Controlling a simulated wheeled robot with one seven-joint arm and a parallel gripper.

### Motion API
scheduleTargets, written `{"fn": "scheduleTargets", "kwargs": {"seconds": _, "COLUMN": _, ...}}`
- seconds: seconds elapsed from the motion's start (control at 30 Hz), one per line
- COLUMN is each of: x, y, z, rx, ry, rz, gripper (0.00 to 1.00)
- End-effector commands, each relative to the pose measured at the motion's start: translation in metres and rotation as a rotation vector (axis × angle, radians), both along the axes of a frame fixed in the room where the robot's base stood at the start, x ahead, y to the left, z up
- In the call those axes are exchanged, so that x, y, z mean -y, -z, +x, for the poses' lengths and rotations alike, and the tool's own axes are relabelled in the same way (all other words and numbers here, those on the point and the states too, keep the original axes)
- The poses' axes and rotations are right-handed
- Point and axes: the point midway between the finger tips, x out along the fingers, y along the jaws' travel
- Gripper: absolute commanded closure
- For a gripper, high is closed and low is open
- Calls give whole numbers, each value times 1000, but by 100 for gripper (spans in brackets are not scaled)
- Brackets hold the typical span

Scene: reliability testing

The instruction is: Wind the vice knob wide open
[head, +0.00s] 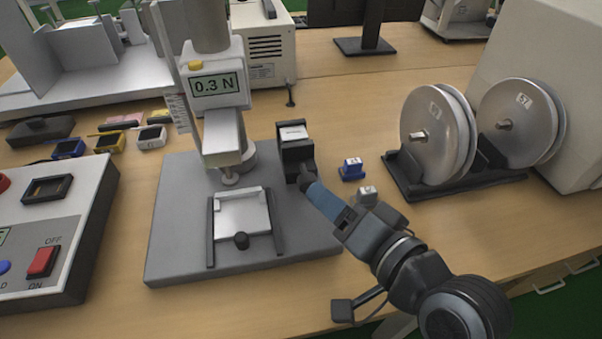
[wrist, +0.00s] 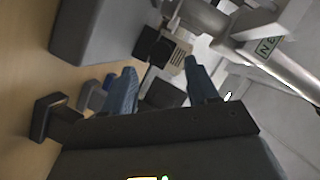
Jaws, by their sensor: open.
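A black block with a pale label on top (head: 294,137) stands at the right side of the grey base plate (head: 175,235). A dark rounded part (head: 304,179) shows at its near side, beside my gripper (head: 312,190). Which one is the vice knob is not clear. In the wrist view my gripper (wrist: 160,68) has its two blue fingers apart. A dark part (wrist: 165,93) shows between them; contact cannot be told.
A force tester (head: 216,88) reading 0.3 N rises over the base plate. Small blue and grey blocks (head: 352,169) lie right of the plate. Two metal reels (head: 433,130) stand farther right. A switch box (head: 60,235) is at left. Bench right of the plate is partly clear.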

Motion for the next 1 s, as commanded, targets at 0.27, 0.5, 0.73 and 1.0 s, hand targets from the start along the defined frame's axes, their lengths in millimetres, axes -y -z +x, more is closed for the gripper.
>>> {"fn": "scheduleTargets", "kwargs": {"seconds": 0.27, "x": -22, "y": 8, "z": 30, "rx": 2, "ry": 0, "rz": -1, "gripper": 41}}
{"fn": "scheduleTargets", "kwargs": {"seconds": 0.5, "x": -39, "y": 15, "z": 53, "rx": 2, "ry": 0, "rz": -2, "gripper": 41}}
{"fn": "scheduleTargets", "kwargs": {"seconds": 0.73, "x": -44, "y": 17, "z": 59, "rx": 2, "ry": 0, "rz": -1, "gripper": 41}}
{"fn": "scheduleTargets", "kwargs": {"seconds": 1.0, "x": -44, "y": 17, "z": 59, "rx": 1, "ry": 1, "rz": -2, "gripper": 51}}
